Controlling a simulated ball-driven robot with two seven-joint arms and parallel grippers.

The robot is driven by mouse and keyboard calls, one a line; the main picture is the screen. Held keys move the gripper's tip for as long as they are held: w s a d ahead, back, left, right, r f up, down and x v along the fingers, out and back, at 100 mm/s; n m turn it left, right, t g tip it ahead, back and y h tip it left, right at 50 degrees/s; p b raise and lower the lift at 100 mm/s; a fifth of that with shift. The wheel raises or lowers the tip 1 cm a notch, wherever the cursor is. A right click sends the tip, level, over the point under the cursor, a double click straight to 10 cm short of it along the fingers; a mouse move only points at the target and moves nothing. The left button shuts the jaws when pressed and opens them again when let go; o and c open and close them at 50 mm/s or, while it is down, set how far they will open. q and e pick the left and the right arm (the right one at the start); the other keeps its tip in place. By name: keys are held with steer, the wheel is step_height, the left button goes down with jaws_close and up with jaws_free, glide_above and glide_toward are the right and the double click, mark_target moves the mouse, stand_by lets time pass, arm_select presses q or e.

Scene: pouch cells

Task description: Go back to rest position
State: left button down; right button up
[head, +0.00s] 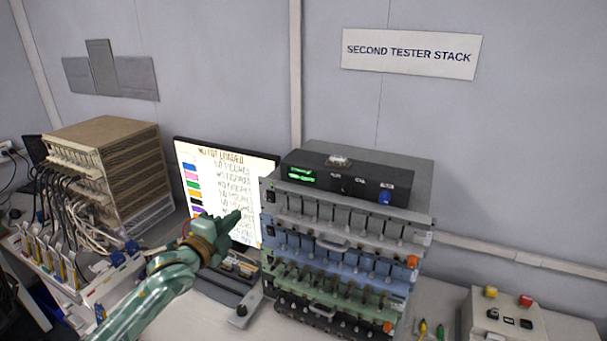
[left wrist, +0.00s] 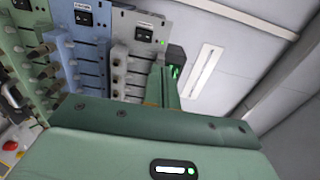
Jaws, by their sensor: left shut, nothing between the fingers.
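My left gripper (head: 232,218) is green and comes in from the lower left in the head view. It is shut and empty, raised in front of the monitor (head: 222,178), just left of the tester stack (head: 345,227). In the left wrist view its fingers (left wrist: 162,85) point toward the front of the stack, whose switches and clamps show at the left. I cannot tell from these views whether the fingers touch the stack; they look apart from it. My right gripper is not in view.
A brown rack (head: 117,165) with many cables stands at the left. A control box with coloured buttons (head: 508,317) sits at the lower right. A sign reading "SECOND TESTER STACK" (head: 411,53) hangs on the wall. The space above the stack is free.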

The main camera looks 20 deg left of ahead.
arm_select(q)
steer(key=s+d+f+n+g+y, duration=0.2)
steer(key=s+d+f+n+g, duration=0.4)
steer(key=s+f, duration=0.6)
steer(key=s+a+n+g+y, duration=0.2)
steer(key=s+n+g+y, duration=0.4)
steer(key=s, duration=1.3)
steer(key=s+d+f+g+h+b, duration=0.1)
steer(key=d+f+b, duration=0.15)
steer(key=f, duration=0.95)
steer(key=s+d+f+n+h+b, duration=0.15)
steer(key=f+b, duration=0.25)
steer(key=f, duration=0.9)
steer(key=s+d+f+m+g+h+b, duration=0.1)
steer(key=f+b, duration=0.2)
steer(key=f, duration=0.9)
steer(key=s+f+n+g+h+b, duration=0.2)
steer(key=s+f+b, duration=0.6)
steer(key=s+f, duration=1.2)
step_height(320, 180, down, 4)
steer(key=shift+s+a+r+n+g, duration=0.2)
steer(key=shift+n+g, duration=0.2)
steer(key=shift+n, duration=0.25)
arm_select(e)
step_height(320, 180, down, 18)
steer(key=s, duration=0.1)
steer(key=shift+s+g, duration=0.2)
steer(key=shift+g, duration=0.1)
